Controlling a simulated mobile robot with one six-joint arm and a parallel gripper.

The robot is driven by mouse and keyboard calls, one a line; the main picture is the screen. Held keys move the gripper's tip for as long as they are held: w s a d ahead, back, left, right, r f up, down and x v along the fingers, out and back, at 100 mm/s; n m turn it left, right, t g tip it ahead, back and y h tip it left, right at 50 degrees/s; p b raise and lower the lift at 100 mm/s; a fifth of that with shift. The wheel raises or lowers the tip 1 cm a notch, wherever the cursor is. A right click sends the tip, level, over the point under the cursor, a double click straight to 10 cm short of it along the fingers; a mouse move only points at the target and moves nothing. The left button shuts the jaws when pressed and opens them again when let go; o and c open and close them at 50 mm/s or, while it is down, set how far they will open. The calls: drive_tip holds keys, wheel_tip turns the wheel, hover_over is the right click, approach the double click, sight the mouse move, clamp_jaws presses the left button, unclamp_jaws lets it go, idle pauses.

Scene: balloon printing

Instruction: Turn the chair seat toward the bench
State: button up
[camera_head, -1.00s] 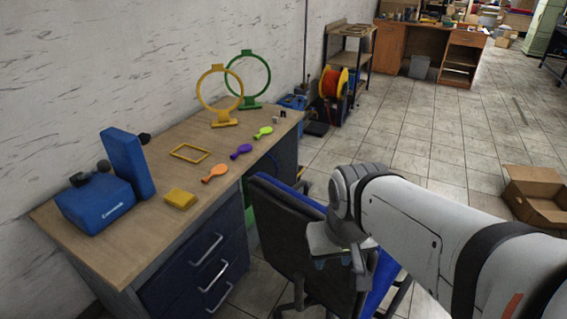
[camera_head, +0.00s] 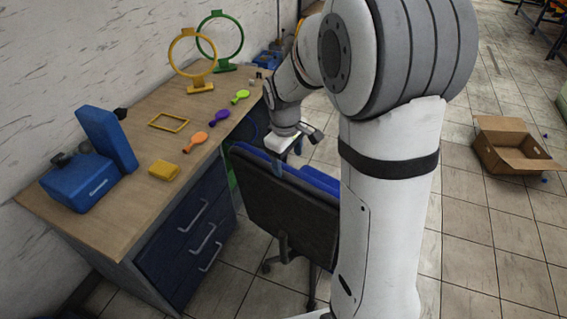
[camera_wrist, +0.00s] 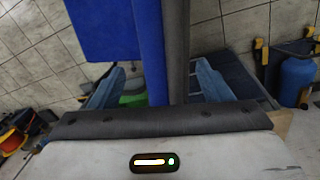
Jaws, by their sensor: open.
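The office chair has a dark backrest (camera_head: 285,210) with a blue front face and stands beside the wooden-topped bench (camera_head: 105,222), its back toward my camera. In the wrist view the backrest's top edge (camera_wrist: 175,50) runs between my fingers, blue on one side and dark on the other. The blue seat (camera_wrist: 100,30) shows to its left. My gripper (camera_head: 287,168) is open over the top of the backrest, with a finger on either side and visible gaps to it. My arm hides the chair's right part in the head view.
The bench holds a blue box (camera_head: 80,183), a yellow block (camera_head: 163,169), a yellow frame (camera_head: 168,121), several colored paddles and two upright rings. An open cardboard box (camera_head: 510,150) stands on the floor at right.

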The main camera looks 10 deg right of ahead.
sight(288, 170)
drive_tip(key=f, duration=0.7)
drive_tip(key=shift+w+d+f+p, duration=0.3)
drive_tip(key=shift+w+f, duration=0.1)
drive_tip(key=shift+c, duration=0.2)
drive_tip(key=c, duration=1.3)
drive_tip(key=shift+c, duration=0.2)
